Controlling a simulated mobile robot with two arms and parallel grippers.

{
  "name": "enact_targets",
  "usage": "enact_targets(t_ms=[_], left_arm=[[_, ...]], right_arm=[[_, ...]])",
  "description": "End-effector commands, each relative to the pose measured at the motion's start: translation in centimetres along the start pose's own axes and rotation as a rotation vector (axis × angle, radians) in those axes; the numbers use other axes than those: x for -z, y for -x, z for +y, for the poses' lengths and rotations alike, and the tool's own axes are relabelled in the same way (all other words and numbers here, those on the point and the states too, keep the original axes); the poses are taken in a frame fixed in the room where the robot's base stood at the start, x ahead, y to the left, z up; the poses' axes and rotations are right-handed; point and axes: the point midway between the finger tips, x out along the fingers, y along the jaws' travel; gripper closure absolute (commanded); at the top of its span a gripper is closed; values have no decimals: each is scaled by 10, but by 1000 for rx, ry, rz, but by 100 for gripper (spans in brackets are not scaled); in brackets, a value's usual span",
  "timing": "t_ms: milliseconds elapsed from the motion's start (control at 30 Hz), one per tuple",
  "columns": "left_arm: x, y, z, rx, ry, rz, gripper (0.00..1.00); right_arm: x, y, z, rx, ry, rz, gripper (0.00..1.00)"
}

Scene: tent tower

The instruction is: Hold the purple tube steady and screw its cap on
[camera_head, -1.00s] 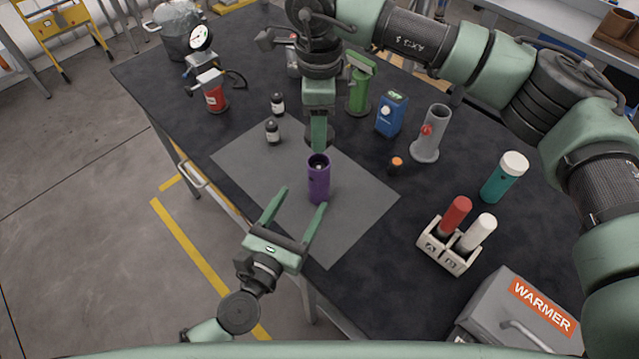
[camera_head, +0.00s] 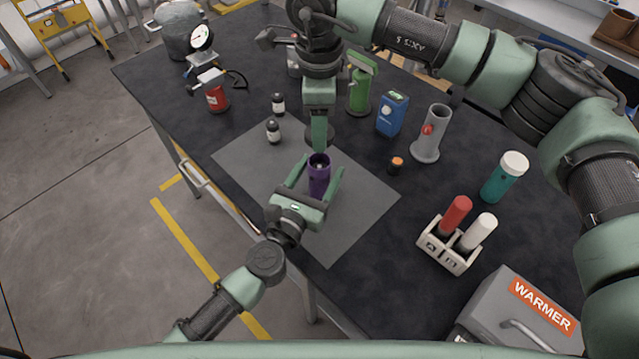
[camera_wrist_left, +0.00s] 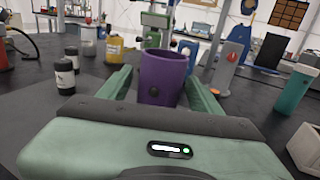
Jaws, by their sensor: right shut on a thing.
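The purple tube (camera_head: 319,182) stands upright on the grey mat (camera_head: 345,235), its mouth open at the top. My left gripper (camera_head: 320,165) is open, with one finger on each side of the tube. In the left wrist view the tube (camera_wrist_left: 162,78) stands between the fingers, with gaps showing beside it. My right gripper (camera_head: 319,146) points down just behind and above the tube's mouth. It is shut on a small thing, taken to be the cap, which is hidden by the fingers.
Two dark bottles (camera_head: 275,118) stand left of the tube. A small orange-topped piece (camera_head: 397,164), a grey holder (camera_head: 432,135) and a blue device (camera_head: 391,114) stand to the right. A rack (camera_head: 447,252) with red and white tubes and the warmer (camera_head: 520,312) are further right.

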Motion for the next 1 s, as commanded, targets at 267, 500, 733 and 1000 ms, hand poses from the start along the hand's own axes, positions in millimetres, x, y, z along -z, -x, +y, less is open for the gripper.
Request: enact_targets(t_ms=[267, 500, 733, 1000], left_arm=[[0, 0, 0, 0, 0, 0, 100], [0, 0, 0, 0, 0, 0, 100], [0, 0, 0, 0, 0, 0, 100], [0, 0, 0, 0, 0, 0, 100]], right_arm=[[0, 0, 0, 0, 0, 0, 88], [0, -10, 0, -2, 0, 2, 88], [0, -43, 1, -1, 0, 1, 88], [0, -50, 0, 1, 0, 1, 88]])
